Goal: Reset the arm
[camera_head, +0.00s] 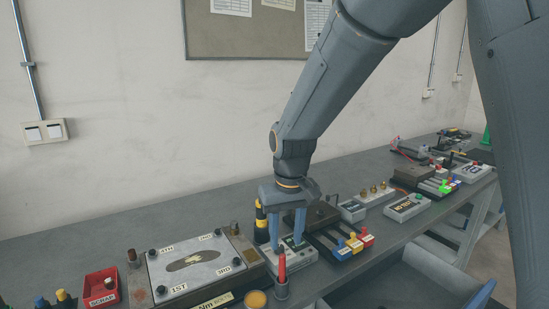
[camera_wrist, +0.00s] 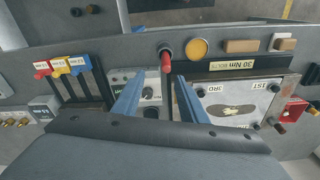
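My gripper (camera_head: 287,243) is at the middle of the workbench (camera_head: 95,220), pointing down over a small grey control box (camera_head: 296,259). Its two blue fingers are apart with nothing held between them. In the wrist view my gripper (camera_wrist: 158,88) shows both fingers spread, with the control box (camera_wrist: 147,78) and its dark knob seen between and beyond them. I cannot tell whether the fingertips touch the box. My arm reaches down from the upper right in the head view.
A red-handled tool (camera_head: 282,266) stands upright in a holder close in front of the fingers. A labelled plate fixture (camera_head: 165,271) and red scrap bin (camera_head: 101,284) are left. Blue, yellow and red levers (camera_head: 355,243) stand close right. A black-and-yellow cylinder (camera_head: 261,222) is behind.

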